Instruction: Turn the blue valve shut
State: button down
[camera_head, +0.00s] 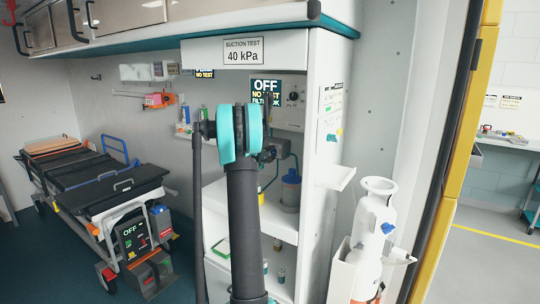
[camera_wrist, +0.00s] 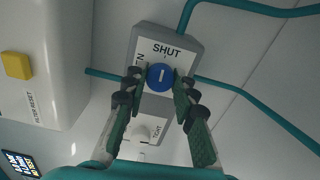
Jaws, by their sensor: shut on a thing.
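The blue valve (camera_wrist: 161,77) is a round knob with a white line on a grey plate (camera_wrist: 188,40) in the wrist view. The line stands about upright in the picture, in line with the word SHUT above it.
Teal tubes (camera_wrist: 240,95) run close beside the plate. A yellow FILTER RESET button (camera_wrist: 16,65) is on a white housing at left. In the head view, a screen (camera_head: 266,90) reads OFF. A stretcher (camera_head: 90,175) stands left, and white cylinders (camera_head: 374,225) stand right.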

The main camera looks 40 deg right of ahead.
jog(key=shift+w+a+m, duration=0.1)
jog(key=shift+w+m, duration=0.05)
jog(key=shift+m, duration=0.15)
dwell(0.4)
jog(key=c, duration=1.2)
grip_release()
jog(key=v, duration=1.2)
jog(key=shift+f, duration=0.1)
